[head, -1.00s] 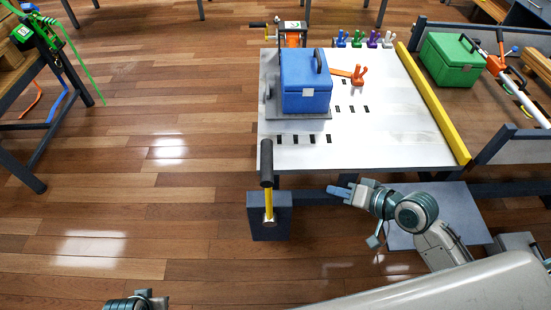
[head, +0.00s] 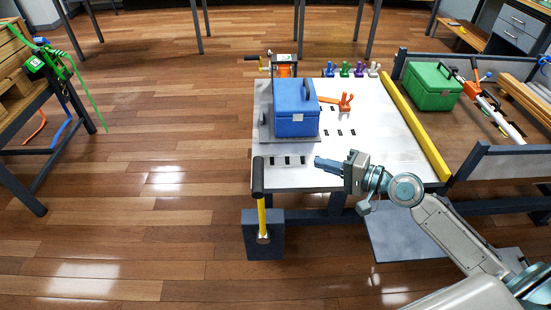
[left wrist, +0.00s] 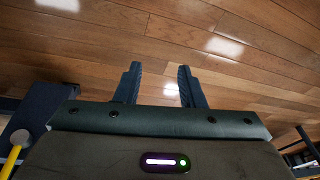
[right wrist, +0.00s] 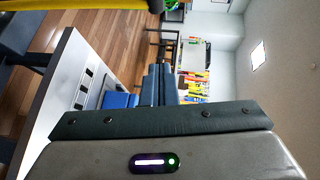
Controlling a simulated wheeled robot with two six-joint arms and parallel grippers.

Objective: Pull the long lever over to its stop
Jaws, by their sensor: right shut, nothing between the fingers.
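The long lever has a yellow shaft (head: 261,217) and a black grip (head: 258,178). It stands nearly upright from a dark blue block (head: 263,243) at the table's near left corner. Its shaft crosses the top left of the right wrist view (right wrist: 80,8). A bit of the shaft shows at the lower left of the left wrist view (left wrist: 10,163). My right gripper (head: 319,163) is shut and empty, right of the grip and apart from it, over the table's near edge. My left gripper (left wrist: 158,68) is open and empty above the floor, outside the head view.
The white table (head: 370,165) bears a blue box (head: 296,108), an orange handle (head: 346,103) and several coloured levers at the back. A yellow bar (head: 415,125) lines its right edge. A green box (head: 432,86) sits beyond. The floor left of the lever is clear.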

